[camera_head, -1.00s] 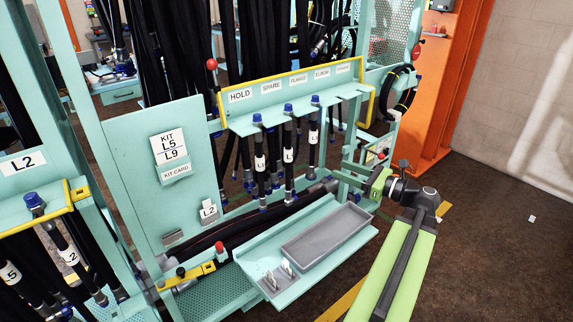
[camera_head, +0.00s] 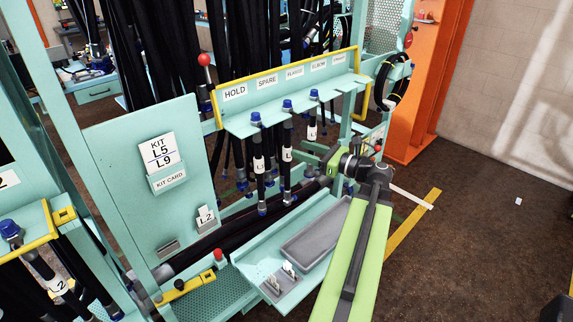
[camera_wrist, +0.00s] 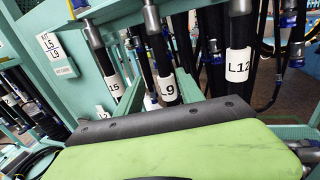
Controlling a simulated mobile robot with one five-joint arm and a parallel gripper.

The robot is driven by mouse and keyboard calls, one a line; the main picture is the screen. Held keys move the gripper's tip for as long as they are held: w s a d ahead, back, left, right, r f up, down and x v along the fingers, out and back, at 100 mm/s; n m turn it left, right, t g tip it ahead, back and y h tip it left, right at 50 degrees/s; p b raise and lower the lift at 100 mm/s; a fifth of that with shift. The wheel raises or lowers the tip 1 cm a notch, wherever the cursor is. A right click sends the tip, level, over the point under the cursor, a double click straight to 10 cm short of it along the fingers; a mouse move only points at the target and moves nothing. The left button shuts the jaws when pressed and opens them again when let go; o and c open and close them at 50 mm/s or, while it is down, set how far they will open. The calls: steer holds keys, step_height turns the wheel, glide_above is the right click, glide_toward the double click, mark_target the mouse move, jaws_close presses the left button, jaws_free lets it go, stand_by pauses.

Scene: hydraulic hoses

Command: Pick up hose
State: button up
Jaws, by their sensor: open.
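Three black hoses with blue caps hang from the HOLD rack (camera_head: 290,95). The left hose (camera_head: 258,150) has a white label, as do the middle hose (camera_head: 287,140) and the right hose (camera_head: 313,125). In the wrist view their labels read L5 (camera_wrist: 115,86), L9 (camera_wrist: 167,86) and L12 (camera_wrist: 238,66). In the wrist view a green part of mine with a black edge fills the bottom and hides the hoses' lower ends. Contact with a hose cannot be told.
A kit card (camera_head: 158,150) reading L5 and L9 is on the panel left of the rack. A grey tray (camera_head: 318,228) lies below the hoses, partly behind my arm. A red-knobbed post (camera_head: 205,62) stands at the rack's left end. Open floor lies to the right.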

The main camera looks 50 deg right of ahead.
mark_target(289, 145)
steer(key=w, duration=0.4)
steer(key=shift+w+a, duration=0.25)
steer(key=shift+a, duration=0.1)
steer(key=w, duration=0.5)
steer(key=shift+w+a+r, duration=0.1)
steer(key=shift+a+r, duration=0.15)
jaws_close()
stand_by(0.8)
